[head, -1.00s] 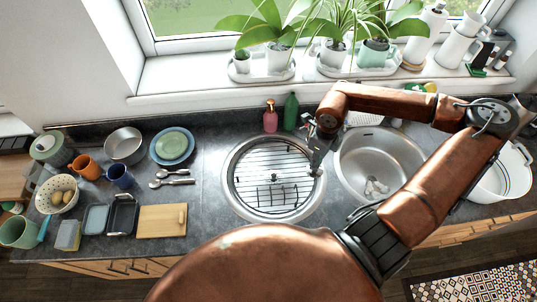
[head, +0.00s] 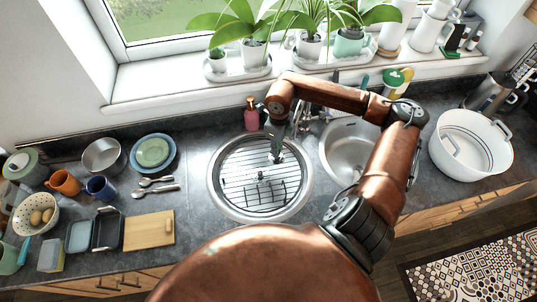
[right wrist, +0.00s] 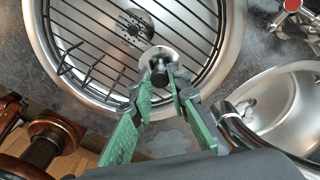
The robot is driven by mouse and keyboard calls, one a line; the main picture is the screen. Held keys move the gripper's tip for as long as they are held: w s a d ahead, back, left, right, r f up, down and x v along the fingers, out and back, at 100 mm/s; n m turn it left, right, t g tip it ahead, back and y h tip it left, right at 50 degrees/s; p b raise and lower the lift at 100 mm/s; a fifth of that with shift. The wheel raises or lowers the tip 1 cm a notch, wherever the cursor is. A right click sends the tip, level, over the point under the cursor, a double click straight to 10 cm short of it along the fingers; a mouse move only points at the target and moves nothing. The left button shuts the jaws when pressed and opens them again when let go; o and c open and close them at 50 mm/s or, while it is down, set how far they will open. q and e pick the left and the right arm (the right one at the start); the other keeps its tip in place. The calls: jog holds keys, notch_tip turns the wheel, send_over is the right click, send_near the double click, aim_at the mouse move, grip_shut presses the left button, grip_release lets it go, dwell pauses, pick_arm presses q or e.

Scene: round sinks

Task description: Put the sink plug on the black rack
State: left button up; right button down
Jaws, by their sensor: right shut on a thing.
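The sink plug (right wrist: 150,57) is a small silvery disc with a dark knob, seen in the right wrist view. My right gripper (right wrist: 161,78) is shut on its knob. The black rack (right wrist: 88,20) is a wire grid lying in the left round sink; it also shows in the head view (head: 240,183). In the head view my right gripper (head: 275,155) points down over the upper right part of the rack. I cannot tell whether the plug touches the wires. My left gripper is not in view.
The right round sink (head: 337,160) lies beside the left one, under my right arm. A tap (right wrist: 292,6) stands between and behind the sinks. A red bottle (head: 251,115) stands behind the rack. A wooden board (head: 150,228) and dishes fill the left counter.

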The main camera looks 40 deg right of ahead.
jog(key=w+f, duration=0.1)
jog(key=f, duration=0.1)
jog(key=w+f+p, duration=0.1)
jog(key=f, duration=0.2)
jog(key=w+a+f+p, duration=0.1)
jog(key=f, duration=0.1)
jog(key=shift+w+a+f, duration=0.1)
jog(key=shift+w+f, duration=0.2)
jog(key=shift+f, duration=0.3)
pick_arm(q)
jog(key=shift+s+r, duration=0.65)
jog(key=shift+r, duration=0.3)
pick_arm(e)
jog(key=shift+f, duration=0.1)
jog(key=c, duration=2.3)
grip_release()
jog(key=o, duration=0.5)
jog(key=shift+c, duration=0.2)
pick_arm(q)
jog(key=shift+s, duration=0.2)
